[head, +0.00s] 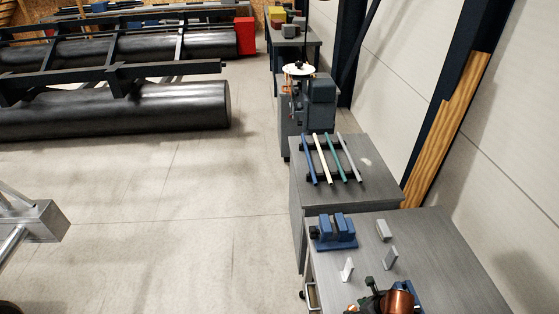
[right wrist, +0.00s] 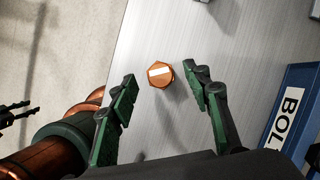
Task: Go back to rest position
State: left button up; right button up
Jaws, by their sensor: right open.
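My right gripper (head: 376,290) is low over the near bench at the bottom of the head view. In the right wrist view its two green-padded fingers (right wrist: 162,78) are spread apart with nothing held between them. An orange hexagonal piece (right wrist: 160,75) with a white patch on top shows between the fingertips, apart from both pads. It rests on the grey bench top (right wrist: 165,25). I cannot make out that piece in the head view. My left gripper is not clearly seen in either view.
The near bench (head: 450,265) holds a blue vise-like block (head: 335,232) and small light pieces (head: 384,230). A blue bin (right wrist: 292,115) is right of the gripper. Farther back, coloured rods (head: 328,160) lie on another bench. Black floats (head: 120,110) are left; the middle floor is clear.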

jog(key=shift+x, duration=0.95)
jog(key=shift+r, duration=0.45)
jog(key=shift+s+d, duration=0.1)
jog(key=shift+s, duration=0.05)
